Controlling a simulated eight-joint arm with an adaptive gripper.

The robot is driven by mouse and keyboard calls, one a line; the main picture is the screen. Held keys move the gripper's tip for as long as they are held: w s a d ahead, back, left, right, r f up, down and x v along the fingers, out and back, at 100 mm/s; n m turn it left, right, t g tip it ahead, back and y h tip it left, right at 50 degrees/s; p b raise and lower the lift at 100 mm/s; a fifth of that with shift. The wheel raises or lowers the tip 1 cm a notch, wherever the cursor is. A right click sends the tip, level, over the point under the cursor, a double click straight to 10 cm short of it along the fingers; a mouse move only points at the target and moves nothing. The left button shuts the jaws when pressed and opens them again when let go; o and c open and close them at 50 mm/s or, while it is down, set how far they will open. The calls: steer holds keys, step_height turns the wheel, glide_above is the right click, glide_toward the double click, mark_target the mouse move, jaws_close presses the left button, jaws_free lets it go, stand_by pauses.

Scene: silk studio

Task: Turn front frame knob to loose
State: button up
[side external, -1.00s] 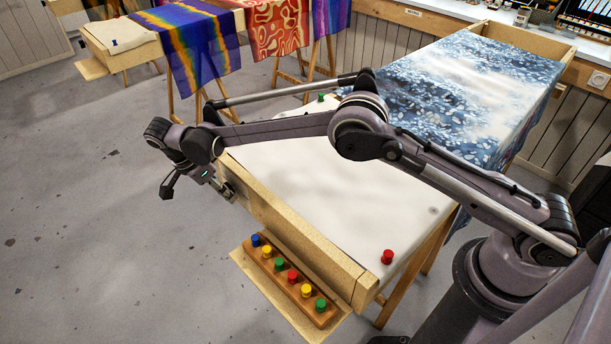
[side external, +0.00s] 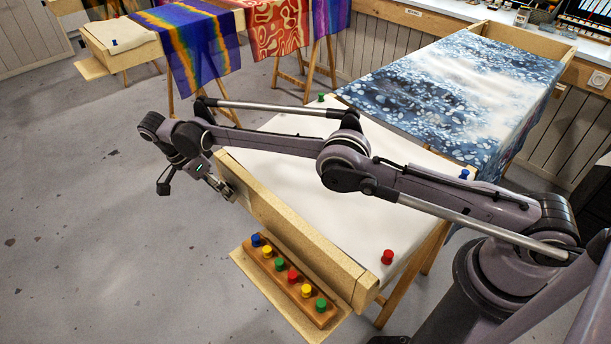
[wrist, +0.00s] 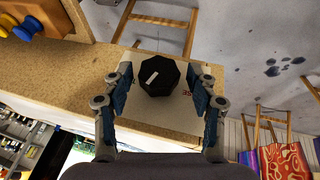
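The front frame knob (wrist: 160,76) is black and many-sided with a white pointer mark, in the wrist view. It sits on a pale plate (wrist: 150,115) on the wooden front frame (wrist: 70,85). A scrap of red lettering shows at the plate's right edge; I cannot read it. My gripper (wrist: 160,84) is open, with one finger on each side of the knob and a gap visible at both sides. In the side view my gripper (side external: 224,188) is at the outer face of the front frame (side external: 290,222), near its far end. The knob cannot be made out there.
A wooden rack of coloured pins (side external: 290,279) sits on a ledge below the frame. A red pin (side external: 387,257) stands at the near corner of the white cloth (side external: 310,190). Blue patterned fabric (side external: 450,90) covers the back part. Floor left of the frame is clear.

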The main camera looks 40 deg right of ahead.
steer(key=shift+t, duration=0.4)
steer(key=s+a+r+t, duration=0.1)
steer(key=a+r, duration=0.1)
steer(key=r, duration=0.3)
steer(key=s+a+r+m+t, duration=0.1)
steer(key=a+r+t, duration=0.1)
steer(key=r, duration=0.3)
steer(key=shift+s+t, duration=0.25)
steer(key=shift+t, duration=0.05)
stand_by(0.6)
steer(key=shift+f, duration=0.1)
steer(key=x, duration=1)
steer(key=shift+w+d+f, duration=0.1)
steer(key=shift+d+f, duration=0.05)
steer(key=shift+f, duration=0.2)
steer(key=c, duration=1.1)
